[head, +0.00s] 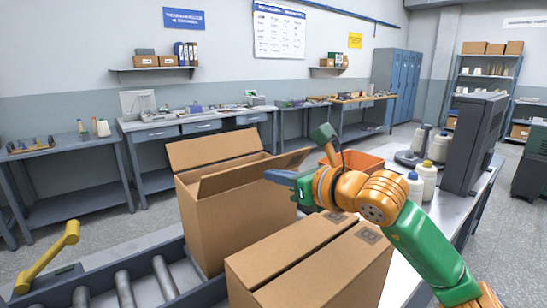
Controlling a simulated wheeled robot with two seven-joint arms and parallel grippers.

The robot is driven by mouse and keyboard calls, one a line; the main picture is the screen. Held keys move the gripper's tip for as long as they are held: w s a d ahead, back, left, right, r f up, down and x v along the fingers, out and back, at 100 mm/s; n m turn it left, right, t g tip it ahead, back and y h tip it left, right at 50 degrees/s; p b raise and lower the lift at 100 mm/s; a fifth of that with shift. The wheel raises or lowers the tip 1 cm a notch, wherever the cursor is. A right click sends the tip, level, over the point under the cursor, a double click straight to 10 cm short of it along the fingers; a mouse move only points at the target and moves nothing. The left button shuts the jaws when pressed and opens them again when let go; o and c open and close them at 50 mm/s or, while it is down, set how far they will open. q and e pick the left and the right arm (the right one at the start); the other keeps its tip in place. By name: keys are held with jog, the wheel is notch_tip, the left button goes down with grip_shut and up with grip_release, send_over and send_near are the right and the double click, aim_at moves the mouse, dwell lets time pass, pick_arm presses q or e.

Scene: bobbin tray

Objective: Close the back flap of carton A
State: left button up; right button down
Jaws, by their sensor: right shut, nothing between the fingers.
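An open brown carton (235,222) stands upright at the middle left, on or beside the roller conveyor. I see no letter on it. Its back flap (214,147) stands up and leans away along the far edge. Another flap (289,160) slants up on the right side, and a further flap edge (232,175) shows across the opening. My right gripper (273,177) is shut and empty, at the right end of the carton's top, close to the right flap. I cannot tell if they touch. My left gripper is out of view.
A closed carton (312,267) stands in front, under my right arm. A roller conveyor (125,287) with a yellow lever (48,257) lies at left. An orange bin (360,160), bottles (428,180) and a monitor (474,143) stand on the table at right.

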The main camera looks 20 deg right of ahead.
jog(key=shift+w+a+r, duration=0.2)
jog(key=shift+w+r, duration=0.15)
jog(key=shift+r, duration=0.1)
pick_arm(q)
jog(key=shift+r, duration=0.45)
pick_arm(e)
jog(key=shift+w+f, duration=0.1)
